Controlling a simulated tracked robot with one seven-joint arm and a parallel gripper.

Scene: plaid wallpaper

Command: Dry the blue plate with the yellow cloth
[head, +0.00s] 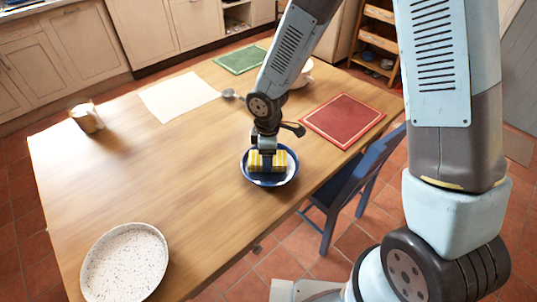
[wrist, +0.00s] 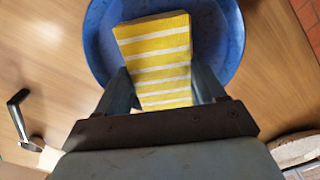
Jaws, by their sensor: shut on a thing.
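The blue plate (head: 291,170) lies on the wooden table near its right edge, below my gripper. The yellow cloth (head: 254,161), with white stripes, is folded into a small block and sits over the inside of the plate. In the wrist view, the yellow cloth (wrist: 155,55) is between my two fingers, and the blue plate (wrist: 228,30) shows around it. My gripper (head: 267,165) is shut on the cloth, and its fingertips (wrist: 162,88) reach down at the cloth's sides. I cannot tell whether the cloth touches the plate. The plate's middle is hidden by the cloth.
A speckled white oval dish (head: 125,264) is at the table's near left. A red mat (head: 343,120), a white mat (head: 178,96), a green mat (head: 240,58) and a mug (head: 87,117) lie farther off. A blue chair (head: 350,183) stands at the right edge. The table's middle left is clear.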

